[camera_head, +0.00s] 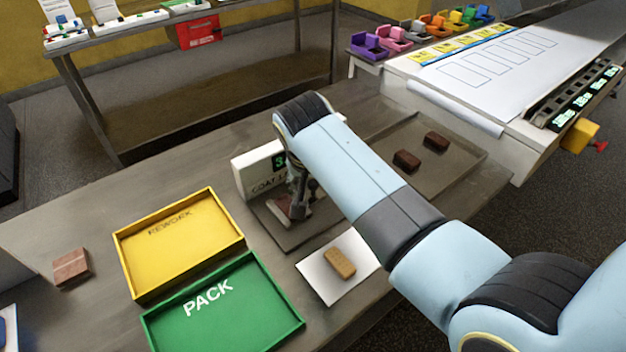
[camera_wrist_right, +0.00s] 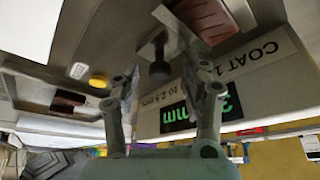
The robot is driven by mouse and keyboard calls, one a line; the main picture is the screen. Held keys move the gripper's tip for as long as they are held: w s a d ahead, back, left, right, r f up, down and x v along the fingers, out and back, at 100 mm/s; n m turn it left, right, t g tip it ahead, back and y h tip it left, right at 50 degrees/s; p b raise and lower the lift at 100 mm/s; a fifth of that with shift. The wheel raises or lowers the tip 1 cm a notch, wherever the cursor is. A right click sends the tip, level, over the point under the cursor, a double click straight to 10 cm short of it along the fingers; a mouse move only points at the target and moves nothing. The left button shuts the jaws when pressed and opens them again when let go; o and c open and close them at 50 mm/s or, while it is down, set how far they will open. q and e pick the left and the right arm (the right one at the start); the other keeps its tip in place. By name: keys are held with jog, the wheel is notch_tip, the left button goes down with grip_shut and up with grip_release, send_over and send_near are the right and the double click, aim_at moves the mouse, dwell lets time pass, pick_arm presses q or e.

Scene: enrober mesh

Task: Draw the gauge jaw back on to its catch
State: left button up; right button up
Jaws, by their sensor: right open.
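The coating gauge (camera_head: 258,170) is a pale box with a green digital display, standing on a dark base plate; it also shows upside down in the wrist view (camera_wrist_right: 262,75). A grey sliding piece with a dark round knob (camera_wrist_right: 160,72), which looks like the gauge jaw, stands in front of the box. A brown bar (camera_wrist_right: 208,18) lies beside that piece; whether they touch is unclear. My right gripper (camera_head: 303,190) points down at the gauge. In the wrist view its open fingers (camera_wrist_right: 163,80) stand either side of the knob, apart from it. My left gripper is not in view.
A yellow REWORK tray (camera_head: 180,240) and a green PACK tray (camera_head: 225,310) stand left. A tan bar (camera_head: 340,262) lies on a white sheet (camera_head: 315,275). Two dark bars (camera_head: 407,160) lie on a tray (camera_head: 465,165). A reddish-brown block (camera_head: 71,267) lies far left.

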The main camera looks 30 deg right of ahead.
jog(key=shift+r, duration=0.1)
jog(key=shift+s, duration=0.1)
jog(key=shift+c, duration=1.2)
jog(key=c, duration=0.7)
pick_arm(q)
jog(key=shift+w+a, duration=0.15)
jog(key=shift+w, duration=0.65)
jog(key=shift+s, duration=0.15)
pick_arm(e)
jog(key=d, duration=0.2)
jog(key=w+d+p, duration=0.1)
jog(key=d, duration=0.1)
jog(key=shift+d, duration=0.3)
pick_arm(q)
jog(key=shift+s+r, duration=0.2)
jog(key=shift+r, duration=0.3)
